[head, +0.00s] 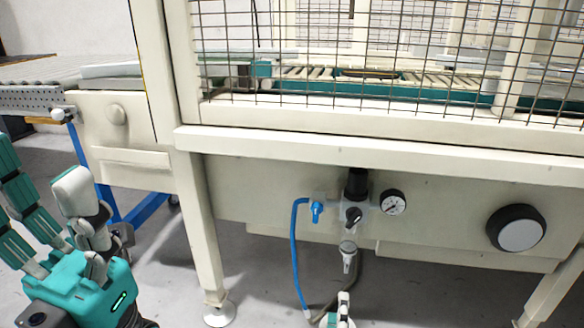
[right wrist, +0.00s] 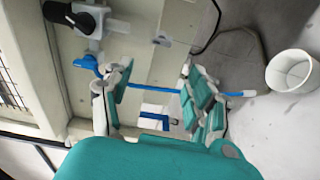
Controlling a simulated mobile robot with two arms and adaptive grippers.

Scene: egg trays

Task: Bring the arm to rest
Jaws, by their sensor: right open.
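My left gripper (head: 46,182) is large at the lower left of the head view, teal and white, its fingers spread and empty. Only a white fingertip and a little teal of my right gripper (head: 342,308) show at the bottom edge, close below the hanging hoses. In the right wrist view my right gripper (right wrist: 160,95) is open, with nothing between its fingers. A blue hose (right wrist: 150,88) runs behind the fingers there; I cannot tell how near it is. Most of both arms is outside the head view.
The cream machine frame (head: 320,148) with wire mesh stands ahead. A regulator (head: 356,190), blue hose (head: 294,250) and gauge (head: 393,203) sit on its lower panel. A frame leg (head: 205,250) stands left of centre. A white bucket (right wrist: 290,70) stands on open floor.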

